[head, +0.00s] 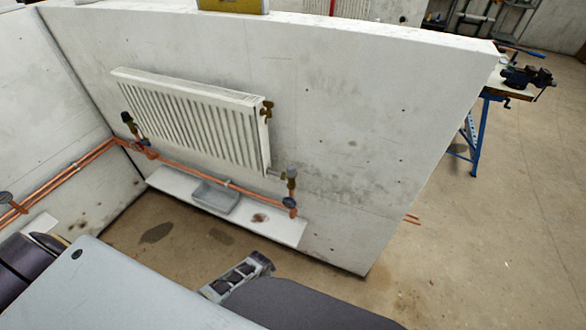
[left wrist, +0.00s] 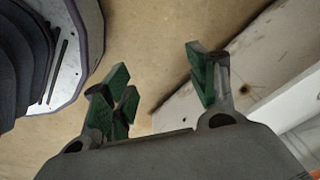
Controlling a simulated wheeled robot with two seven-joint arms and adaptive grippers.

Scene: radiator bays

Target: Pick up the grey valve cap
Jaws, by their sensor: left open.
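The grey valve cap (head: 291,170) sits upright on the brass valve at the radiator's lower right corner in the head view. A darker cap (head: 127,117) is on the valve at the radiator's left end. I cannot make out the left gripper's fingers in the head view. My right gripper (head: 240,275) appears low in the middle, apart from and below the grey cap; its fingertips are unclear.
The white radiator (head: 190,118) hangs on a pale wall. Copper pipes (head: 190,165) run below it. A white board (head: 283,229) at the wall's foot carries a grey tray (head: 214,198). A blue-legged workbench (head: 474,130) stands at the far right. The right-hand floor is mostly clear.

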